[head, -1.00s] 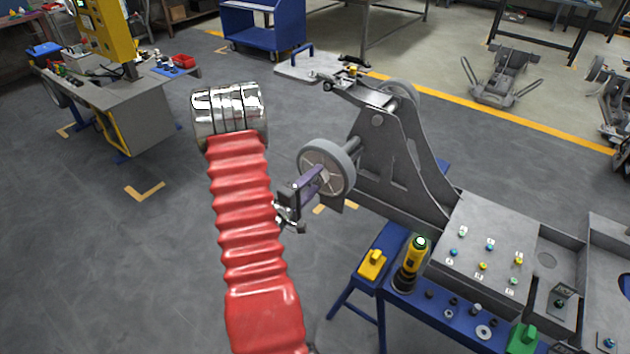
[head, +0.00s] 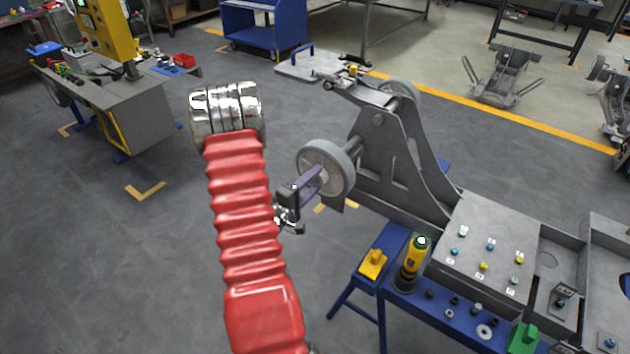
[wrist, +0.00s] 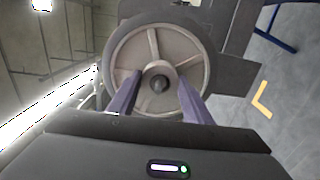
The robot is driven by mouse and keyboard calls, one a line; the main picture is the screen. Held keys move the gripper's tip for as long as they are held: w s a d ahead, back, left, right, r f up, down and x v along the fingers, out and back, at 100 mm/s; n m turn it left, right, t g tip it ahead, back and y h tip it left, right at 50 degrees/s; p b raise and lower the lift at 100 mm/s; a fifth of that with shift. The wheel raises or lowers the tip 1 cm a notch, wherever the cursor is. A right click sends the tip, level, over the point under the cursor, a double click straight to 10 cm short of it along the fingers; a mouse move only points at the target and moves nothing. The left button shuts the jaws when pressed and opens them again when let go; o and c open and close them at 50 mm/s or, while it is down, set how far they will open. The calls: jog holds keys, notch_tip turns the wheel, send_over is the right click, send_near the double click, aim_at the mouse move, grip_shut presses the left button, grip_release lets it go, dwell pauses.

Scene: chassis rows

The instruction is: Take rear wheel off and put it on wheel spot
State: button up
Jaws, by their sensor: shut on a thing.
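The rear wheel (head: 338,155) is a grey wheel with a spoked hub on the near side of the grey chassis (head: 388,150). In the wrist view the wheel (wrist: 123,50) faces me, its dark axle end showing at the centre. My gripper (head: 318,177) reaches the wheel's hub from the left. In the wrist view the purple fingers of my gripper (wrist: 158,88) are shut on the hub, one on each side. In the head view the wheel stands upright next to the chassis side plate, in line with its axle. I cannot make out the wheel spot.
A second wheel (head: 402,93) is on the chassis' far side. A blue bench (head: 400,300) with a yellow-and-black tool (head: 413,262) and small parts stands in front. A grey workbench (head: 130,105) is at left. Floor on the left is open.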

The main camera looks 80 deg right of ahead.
jog(key=v, duration=0.7)
jog(key=shift+f, duration=0.15)
dwell(1.3)
jog(key=shift+v, duration=1)
jog(key=shift+v, duration=2.25)
